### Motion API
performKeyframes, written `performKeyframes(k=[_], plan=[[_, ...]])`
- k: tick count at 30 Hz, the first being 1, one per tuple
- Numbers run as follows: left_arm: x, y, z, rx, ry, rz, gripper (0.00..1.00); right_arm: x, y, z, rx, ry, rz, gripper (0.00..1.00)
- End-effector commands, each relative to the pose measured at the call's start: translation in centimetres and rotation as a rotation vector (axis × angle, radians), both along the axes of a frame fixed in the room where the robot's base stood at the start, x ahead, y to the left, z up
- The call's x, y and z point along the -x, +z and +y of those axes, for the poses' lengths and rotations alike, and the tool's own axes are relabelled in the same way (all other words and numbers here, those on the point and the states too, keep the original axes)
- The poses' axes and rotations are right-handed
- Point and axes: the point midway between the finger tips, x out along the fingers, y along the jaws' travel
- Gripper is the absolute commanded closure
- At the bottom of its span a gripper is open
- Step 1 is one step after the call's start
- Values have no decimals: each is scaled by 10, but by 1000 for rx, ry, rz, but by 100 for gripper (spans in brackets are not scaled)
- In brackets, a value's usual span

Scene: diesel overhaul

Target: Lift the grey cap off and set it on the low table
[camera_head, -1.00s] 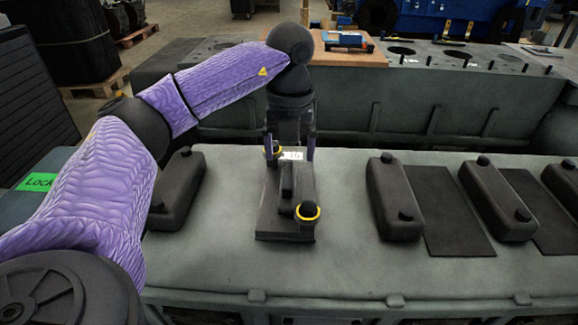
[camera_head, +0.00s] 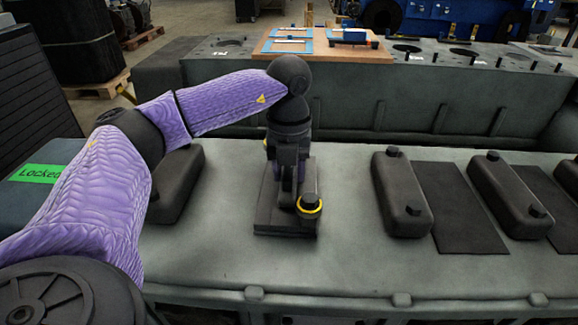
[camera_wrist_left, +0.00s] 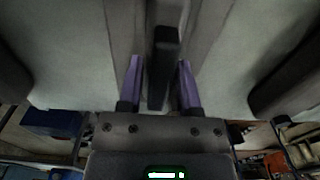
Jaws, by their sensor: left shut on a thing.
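The grey cap (camera_head: 268,222) is a dark grey block with a flat base and a narrow raised ridge, in the middle of the grey-green engine top. A yellow ring (camera_head: 309,205) surrounds the knob at its near end. My left gripper (camera_head: 285,172) is over the cap from above and hides its far part. In the left wrist view, its two purple fingers (camera_wrist_left: 159,88) stand on either side of the cap's raised ridge (camera_wrist_left: 163,50), and it is shut on the cap. The cap appears to rest on the engine top. I cannot pick out the low table. My right gripper is out of view.
Similar dark covers with knobs stand on the engine top, one to the left (camera_head: 178,185) and others to the right (camera_head: 402,195), with flat dark pads (camera_head: 456,205) between. A wooden board (camera_head: 268,48) with blue items lies behind. A green "Locked" label (camera_head: 38,173) is at left.

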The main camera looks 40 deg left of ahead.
Motion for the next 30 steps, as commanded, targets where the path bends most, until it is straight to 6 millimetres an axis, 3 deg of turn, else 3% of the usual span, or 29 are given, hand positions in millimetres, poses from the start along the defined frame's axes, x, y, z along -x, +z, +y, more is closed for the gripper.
performKeyframes(k=[11,21,30], plan=[[0,4,0,0,0,-3,100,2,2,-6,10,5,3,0],[-1,79,-1,1,-2,-8,100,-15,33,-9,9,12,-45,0],[0,108,0,0,-1,-4,100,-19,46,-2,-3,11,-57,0]])
